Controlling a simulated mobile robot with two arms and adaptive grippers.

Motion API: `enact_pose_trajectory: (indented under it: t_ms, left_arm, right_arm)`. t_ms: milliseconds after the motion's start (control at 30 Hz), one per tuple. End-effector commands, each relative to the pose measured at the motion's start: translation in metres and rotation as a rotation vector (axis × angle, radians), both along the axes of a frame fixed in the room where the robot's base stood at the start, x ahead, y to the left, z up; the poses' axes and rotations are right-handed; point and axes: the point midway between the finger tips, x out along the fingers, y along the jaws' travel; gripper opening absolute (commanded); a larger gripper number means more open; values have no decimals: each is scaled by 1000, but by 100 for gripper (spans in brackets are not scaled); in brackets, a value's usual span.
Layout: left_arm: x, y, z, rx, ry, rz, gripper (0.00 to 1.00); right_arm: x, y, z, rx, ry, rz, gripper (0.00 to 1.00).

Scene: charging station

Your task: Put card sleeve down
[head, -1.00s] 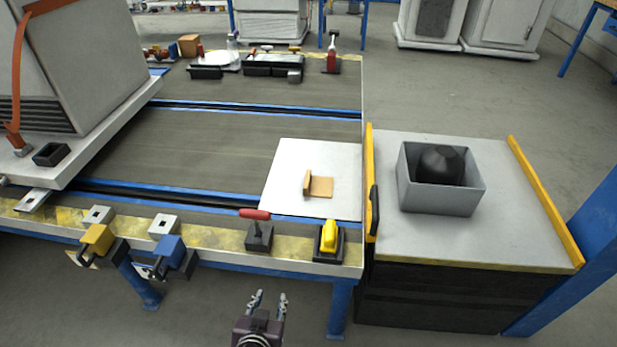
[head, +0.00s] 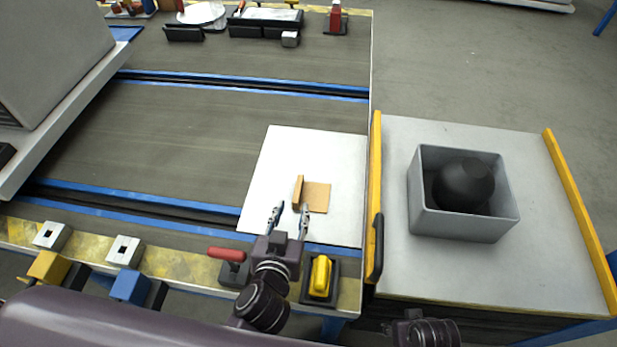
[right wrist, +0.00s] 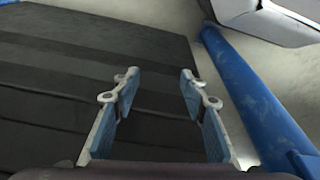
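A tan piece (head: 317,196), which looks like the card sleeve, rests on the white board (head: 345,160) at the table's right end. It has a flat part and a narrow raised part at its left. My left gripper (head: 290,212) is open, its two fingers apart and pointing at the tan piece from the near side. Nothing shows between the fingers. In the right wrist view my right gripper (right wrist: 158,88) is open and empty, facing a dark ribbed surface. In the head view only part of my right arm shows at the bottom edge.
A red-handled clamp (head: 227,254) and a yellow switch (head: 320,276) stand on the near table edge by my left gripper. To the right, a grey bin (head: 465,228) with a dark rounded object sits on a cart (head: 400,270) with yellow rails. The table middle is clear.

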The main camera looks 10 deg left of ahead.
Motion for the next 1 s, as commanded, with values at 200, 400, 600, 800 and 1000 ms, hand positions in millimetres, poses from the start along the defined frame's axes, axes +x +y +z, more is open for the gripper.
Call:
enact_pose_trajectory:
  t_ms: [200,400,600,800,1000]
  left_arm:
    - [12,0,-5,1,0,-1,32]
    - [30,1,-11,2,-2,-1,32]
    - [55,2,-18,4,-3,-2,32]
    - [72,3,-26,2,0,-1,32]
    - [73,3,-27,1,2,0,32]
  right_arm:
    - [-12,-1,-6,-1,25,-1,40]
    - [-16,0,-3,-2,34,-1,40]
    - [-7,1,6,1,13,-2,40]
    - [-1,1,17,1,3,-3,40]
    - [0,0,22,1,0,-5,40]
